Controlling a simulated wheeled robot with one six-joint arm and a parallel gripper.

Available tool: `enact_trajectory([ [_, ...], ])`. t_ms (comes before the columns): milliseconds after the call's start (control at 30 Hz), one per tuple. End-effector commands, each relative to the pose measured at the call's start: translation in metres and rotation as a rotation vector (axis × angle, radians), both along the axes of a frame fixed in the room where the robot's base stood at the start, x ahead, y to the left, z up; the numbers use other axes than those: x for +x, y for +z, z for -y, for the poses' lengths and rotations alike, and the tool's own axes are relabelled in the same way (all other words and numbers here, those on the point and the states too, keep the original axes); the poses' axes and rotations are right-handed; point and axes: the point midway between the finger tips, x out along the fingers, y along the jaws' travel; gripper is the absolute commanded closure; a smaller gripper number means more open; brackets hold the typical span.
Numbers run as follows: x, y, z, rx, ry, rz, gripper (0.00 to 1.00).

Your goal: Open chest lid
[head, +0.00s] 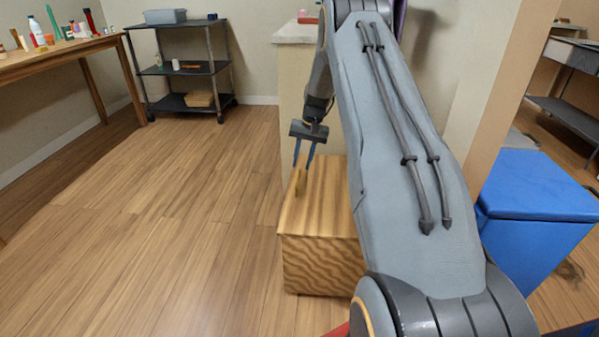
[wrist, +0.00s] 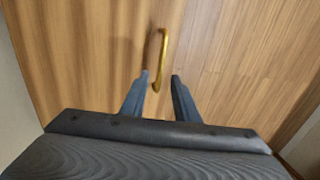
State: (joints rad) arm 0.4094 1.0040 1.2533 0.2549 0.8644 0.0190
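The wooden chest (head: 318,262) stands on the floor, partly hidden behind my arm in the head view. Its lid (head: 325,212) looks shut. A gold handle (head: 301,183) is on the chest near its left edge; in the wrist view the handle (wrist: 162,58) is a thin bar running away from me. My gripper (head: 303,164) points down above the handle. In the wrist view my gripper (wrist: 158,78) has its two blue fingers apart, with the near end of the handle showing between the fingertips. I cannot tell whether they touch it.
A blue bin (head: 535,205) stands right of my arm. A pale counter (head: 297,90) is behind the chest. A dark shelf cart (head: 185,70) and a wooden table with bottles (head: 60,60) stand at the back left. The floor (head: 150,220) left of the chest is clear.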

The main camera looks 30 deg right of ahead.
Motion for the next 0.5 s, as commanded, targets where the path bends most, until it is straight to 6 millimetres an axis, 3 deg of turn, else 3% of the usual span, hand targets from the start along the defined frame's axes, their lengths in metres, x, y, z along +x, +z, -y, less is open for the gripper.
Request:
enact_trajectory([
  [200, 0.004, -0.034, -0.006, 0.001, 0.0, -0.002, 0.72],
  [500, 0.005, -0.04, -0.007, 0.0, 0.001, 0.0, 0.72],
])
